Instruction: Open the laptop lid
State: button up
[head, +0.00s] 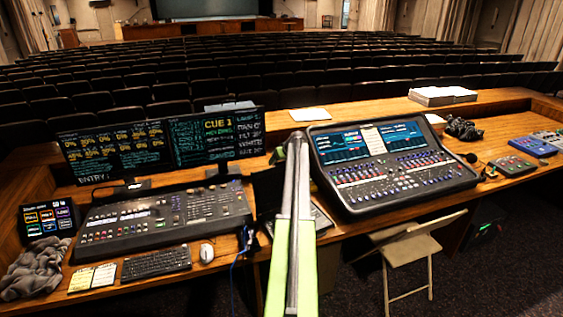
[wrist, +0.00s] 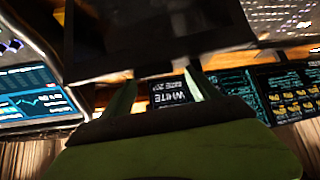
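The laptop (head: 268,188) is between the two mixing consoles, mostly hidden behind my arm in the head view. Its dark lid shows left of my arm and looks at least partly raised; part of the base (head: 322,218) shows right of it. In the wrist view the dark laptop panel (wrist: 155,30) fills the top middle, close to the camera. My gripper (wrist: 158,78) has its two green fingers apart, with nothing seen between them. The fingertips are at the panel's near edge; I cannot tell whether they touch it. In the head view the gripper is at the arm's far end (head: 297,138).
A lighting console (head: 165,218) with two monitors (head: 165,140) stands left of the laptop. A large audio mixer (head: 390,165) stands right. A mouse (head: 207,252) and keyboard (head: 156,262) lie at the front left. A folding chair (head: 408,245) stands before the desk.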

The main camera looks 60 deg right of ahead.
jog(key=shift+o, duration=0.6)
jog(key=shift+s, duration=0.1)
jog(key=shift+s+d+f, duration=0.1)
jog(key=shift+s+d, duration=0.05)
jog(key=shift+d, duration=0.05)
jog(key=p+v, duration=1.2)
jog(key=v, duration=0.5)
jog(key=shift+r+p, duration=0.25)
jog(key=shift+p, duration=0.15)
jog(key=shift+a, duration=0.1)
